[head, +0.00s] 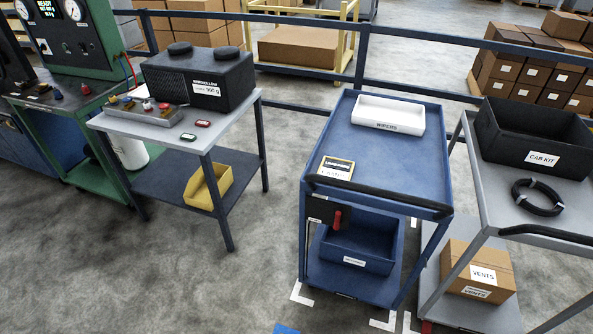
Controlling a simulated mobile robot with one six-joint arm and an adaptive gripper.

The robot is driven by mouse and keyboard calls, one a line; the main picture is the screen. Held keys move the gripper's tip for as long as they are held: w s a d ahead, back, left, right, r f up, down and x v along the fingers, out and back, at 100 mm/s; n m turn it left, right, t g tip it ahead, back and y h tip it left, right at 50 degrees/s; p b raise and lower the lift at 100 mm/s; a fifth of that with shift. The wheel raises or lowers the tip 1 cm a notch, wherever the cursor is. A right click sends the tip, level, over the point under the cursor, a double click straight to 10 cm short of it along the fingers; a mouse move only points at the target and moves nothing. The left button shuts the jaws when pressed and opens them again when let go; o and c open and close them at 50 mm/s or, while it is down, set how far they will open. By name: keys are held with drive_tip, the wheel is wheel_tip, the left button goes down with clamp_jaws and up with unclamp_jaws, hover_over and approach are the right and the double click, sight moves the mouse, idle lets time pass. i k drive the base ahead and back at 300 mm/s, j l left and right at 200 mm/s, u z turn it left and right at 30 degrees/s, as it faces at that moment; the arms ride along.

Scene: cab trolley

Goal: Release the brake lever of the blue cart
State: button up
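The blue cart (386,160) stands right of the middle of the head view, its black handle bar (378,196) on the near side. Below the left end of the bar is a dark plate (318,209) on the cart's near left corner. A lever with a red grip (337,219) shows beside this plate, its grip roughly upright. Whether it is engaged cannot be told from this view. My gripper is not in view.
The cart carries a white WIPERS tray (388,115), a labelled card (337,168) and a blue bin (358,247) below. A grey cart (478,190) stands close on its right. A grey table (230,119) stands left. Open floor (200,285) lies in front.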

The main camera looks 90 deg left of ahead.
sight(337, 222)
drive_tip(key=u, duration=0.45)
drive_tip(key=j+u, duration=0.15)
drive_tip(key=u, duration=0.3)
drive_tip(key=j+u, duration=0.1)
drive_tip(key=u, duration=0.35)
drive_tip(key=j+u, duration=0.1)
drive_tip(key=u, duration=0.35)
drive_tip(key=j+u, duration=0.1)
drive_tip(key=u, duration=0.35)
drive_tip(key=i+j+u, duration=0.1)
drive_tip(key=j, duration=0.25)
drive_tip(key=i+j+u, duration=0.1)
drive_tip(key=j, duration=0.25)
drive_tip(key=l+z, duration=0.15)
drive_tip(key=z, duration=1.9)
drive_tip(key=i+l+z, duration=0.1)
drive_tip(key=l+z, duration=0.35)
drive_tip(key=i+l+z, duration=0.2)
drive_tip(key=z, duration=0.3)
drive_tip(key=i+l+z, duration=0.2)
drive_tip(key=z, duration=0.25)
drive_tip(key=i+l+z, duration=0.15)
drive_tip(key=z, duration=0.35)
drive_tip(key=i+l, duration=0.1)
drive_tip(key=i, duration=0.55)
